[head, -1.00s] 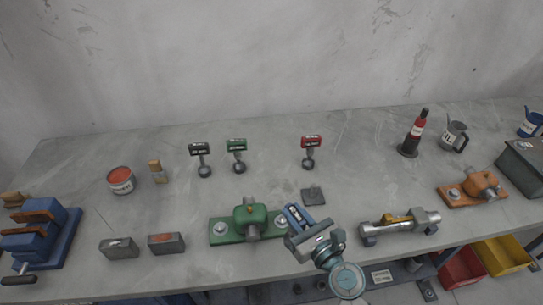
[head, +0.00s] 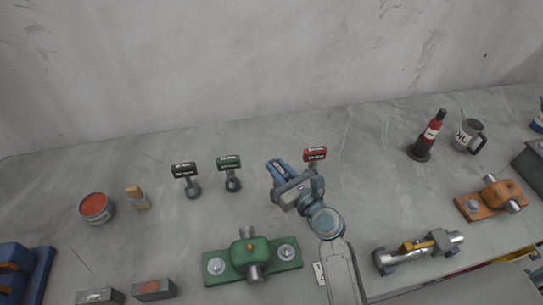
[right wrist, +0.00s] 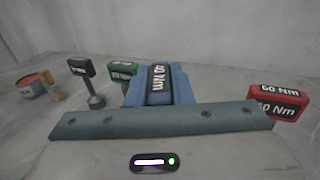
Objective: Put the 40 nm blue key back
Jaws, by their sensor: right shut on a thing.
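The blue key (head: 281,167) is held in my right gripper (head: 284,180), in the gap between the green key (head: 230,172) and the red key (head: 315,156). In the right wrist view its blue handle (right wrist: 158,84) sits between my fingers, with a label ending in "0 Nm"; the first digit is hard to read. The shaft and lower end are hidden, so I cannot tell whether it touches the bench. The green key and a black key (head: 186,177) stand upright to the left. The red key, marked 60 Nm, also shows in the right wrist view (right wrist: 279,102).
A green fixture (head: 252,258) lies in front on the grey bench. A silver clamp-like fixture (head: 418,249) and an orange one (head: 491,199) are to the right. A red bottle (head: 427,137) and an oil can (head: 469,136) stand at the back right. The bench behind the keys is clear.

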